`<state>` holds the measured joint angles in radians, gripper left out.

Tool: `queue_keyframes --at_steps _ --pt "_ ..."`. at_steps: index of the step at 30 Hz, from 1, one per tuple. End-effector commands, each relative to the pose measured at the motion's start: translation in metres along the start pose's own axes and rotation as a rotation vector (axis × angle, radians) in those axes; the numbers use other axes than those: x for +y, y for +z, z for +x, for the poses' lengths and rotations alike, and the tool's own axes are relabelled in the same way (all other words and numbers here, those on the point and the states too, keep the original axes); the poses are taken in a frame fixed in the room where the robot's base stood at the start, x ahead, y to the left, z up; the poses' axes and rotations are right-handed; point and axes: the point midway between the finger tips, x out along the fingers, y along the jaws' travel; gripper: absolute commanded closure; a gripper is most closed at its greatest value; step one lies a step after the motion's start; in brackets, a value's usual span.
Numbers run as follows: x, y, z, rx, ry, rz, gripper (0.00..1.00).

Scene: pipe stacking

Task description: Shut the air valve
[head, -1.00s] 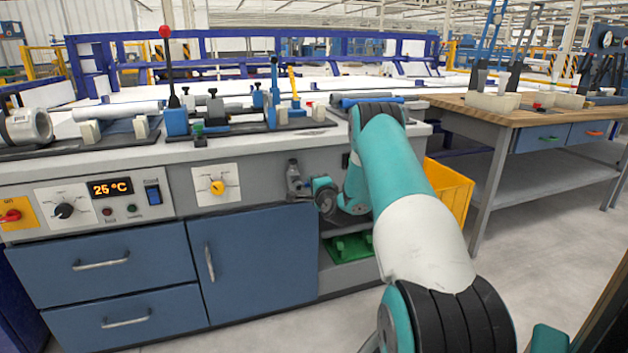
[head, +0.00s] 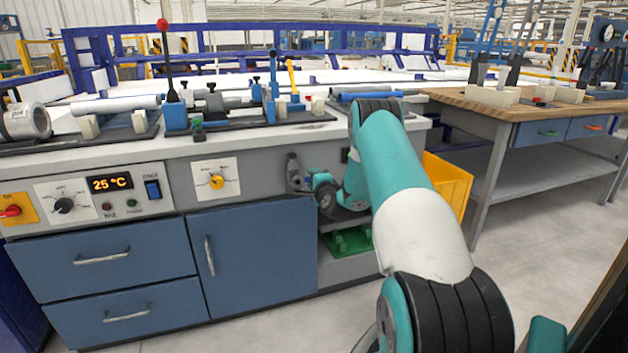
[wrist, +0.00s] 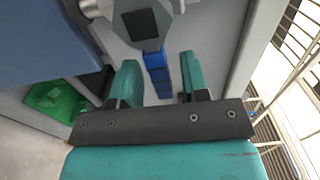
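In the head view my arm hides the handle and fingertips.
The blue cabinet door (head: 262,255) is below. Pipes and clamps cover the benchtop.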

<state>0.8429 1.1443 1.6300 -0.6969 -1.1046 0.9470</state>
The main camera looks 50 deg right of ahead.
Motion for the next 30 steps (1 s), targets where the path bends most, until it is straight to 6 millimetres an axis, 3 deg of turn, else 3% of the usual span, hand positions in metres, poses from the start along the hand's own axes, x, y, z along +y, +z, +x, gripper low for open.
queue_keyframes --at_steps 8,24,30 --pt "0.002 -0.001 -0.008 -0.001 0.002 -0.003 0.58" --pt "0.007 -0.002 -0.091 0.004 0.001 0.002 0.58" --pt "0.009 -0.001 -0.112 0.002 -0.002 -0.002 0.58"
